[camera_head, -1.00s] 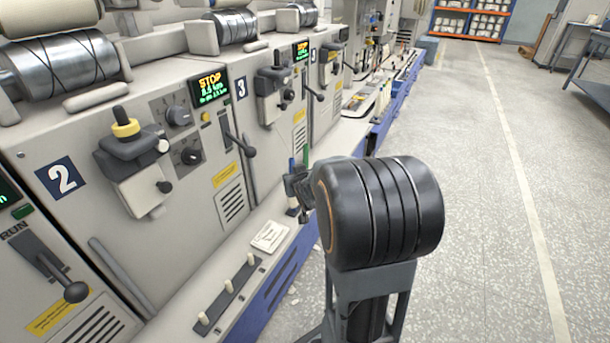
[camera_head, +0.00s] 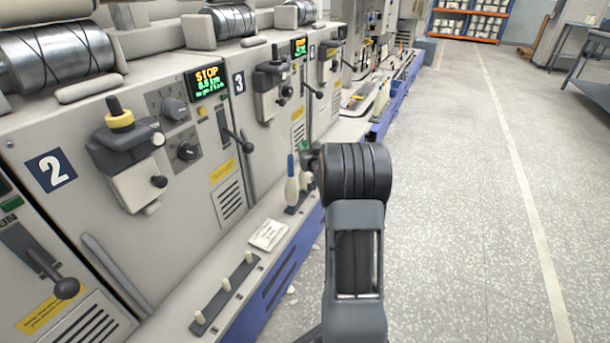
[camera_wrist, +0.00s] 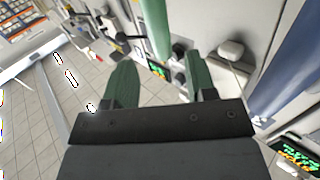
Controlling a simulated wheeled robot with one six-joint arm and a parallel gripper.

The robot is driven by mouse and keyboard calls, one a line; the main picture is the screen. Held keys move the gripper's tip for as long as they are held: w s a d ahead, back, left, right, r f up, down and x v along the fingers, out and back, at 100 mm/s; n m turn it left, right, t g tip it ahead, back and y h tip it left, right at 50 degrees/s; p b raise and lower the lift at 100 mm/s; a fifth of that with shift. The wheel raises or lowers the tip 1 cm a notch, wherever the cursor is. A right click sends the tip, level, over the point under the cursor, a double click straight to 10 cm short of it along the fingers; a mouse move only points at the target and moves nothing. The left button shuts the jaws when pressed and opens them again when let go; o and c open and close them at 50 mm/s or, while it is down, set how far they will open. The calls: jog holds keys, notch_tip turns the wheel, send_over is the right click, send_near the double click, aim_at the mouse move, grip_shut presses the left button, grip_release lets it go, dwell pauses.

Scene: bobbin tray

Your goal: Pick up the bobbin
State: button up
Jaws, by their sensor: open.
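My gripper (camera_wrist: 160,62) shows in the wrist view with its two green fingers apart and nothing gripped between them. A pale green upright cylinder (camera_wrist: 154,22) is beyond the fingers, in line with the gap. A larger blue cylinder (camera_wrist: 289,80) is to the right, outside the fingers. Which of these is the bobbin I cannot tell for certain. My arm hides most of the gripper in the head view.
A dark strip with white pegs (camera_head: 226,288) and a white pad (camera_head: 269,234) lie on the ledge (camera_head: 185,322). The grey machine fronts (camera_head: 100,220), with levers and knobs, rise on the left. The floor (camera_head: 450,230) on the right is open.

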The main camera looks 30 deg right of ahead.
aim_at(305, 144)
jog(key=b+x, duration=0.2)
jog(key=x, duration=0.3)
jog(key=shift+a+f, duration=0.15)
jog(key=shift+w, duration=0.45)
grip_shut()
